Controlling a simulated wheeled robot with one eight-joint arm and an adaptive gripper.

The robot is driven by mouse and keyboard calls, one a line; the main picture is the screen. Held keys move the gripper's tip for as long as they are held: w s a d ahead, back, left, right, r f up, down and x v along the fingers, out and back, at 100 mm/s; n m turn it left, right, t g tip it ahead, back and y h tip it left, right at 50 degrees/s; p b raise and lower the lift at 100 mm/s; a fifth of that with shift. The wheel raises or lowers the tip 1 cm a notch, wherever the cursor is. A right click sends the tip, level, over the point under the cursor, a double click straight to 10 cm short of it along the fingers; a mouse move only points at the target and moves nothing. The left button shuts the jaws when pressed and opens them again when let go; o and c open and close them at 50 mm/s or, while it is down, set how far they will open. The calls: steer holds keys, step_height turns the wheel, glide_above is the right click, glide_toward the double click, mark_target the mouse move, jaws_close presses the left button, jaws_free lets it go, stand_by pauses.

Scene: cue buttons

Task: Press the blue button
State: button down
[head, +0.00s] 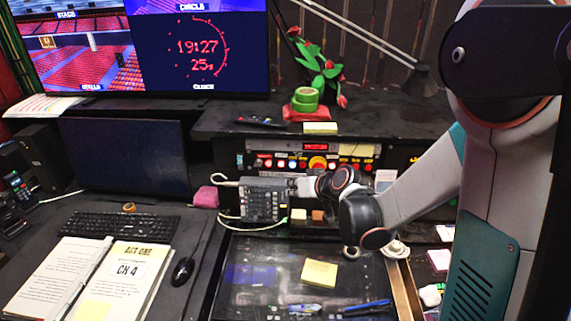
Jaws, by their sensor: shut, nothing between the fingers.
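A control panel (250,146) stands under the shelf, with a row of small coloured buttons or lights in red, white and yellow and a larger yellow and red one near its middle. My gripper (298,187) is at the end of my arm, just below this row and in front of the panel's lower part. It is shut and empty, beside the right edge of a grey keypad box (262,203). I cannot tell whether it touches anything. My wrist hides part of the panel's lower right.
A glossy dark desk surface (285,262) lies below, with a yellow note (319,272) and blue-handled tools (366,306). A cable loops around the keypad box. A dark monitor (125,155) and keyboard (117,226) are at left. The shelf (215,123) overhangs the panel.

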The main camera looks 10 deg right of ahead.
mark_target(292, 165)
steer(key=shift+w, duration=0.15)
steer(key=shift+w+d+f+b, duration=0.15)
steer(key=shift+w+d, duration=0.3)
steer(key=shift+w, duration=0.9)
steer(key=shift+w+d+f+b, duration=0.1)
steer(key=shift+w+d+f, duration=0.3)
steer(key=shift+w, duration=0.9)
steer(key=shift+w+d+f+b, duration=0.1)
steer(key=shift+w+d, duration=0.4)
steer(key=shift+w, duration=0.85)
steer(key=shift+w, duration=0.15)
steer(key=shift+w+d, duration=0.15)
steer(key=shift+w, duration=0.1)
steer(key=shift+w+d+f+b, duration=0.1)
steer(key=shift+w+d+b, duration=0.05)
steer(key=shift+w+b, duration=0.25)
steer(key=shift+s+a, duration=0.3)
steer(key=shift+s, duration=0.5)
steer(key=shift+s, duration=0.1)
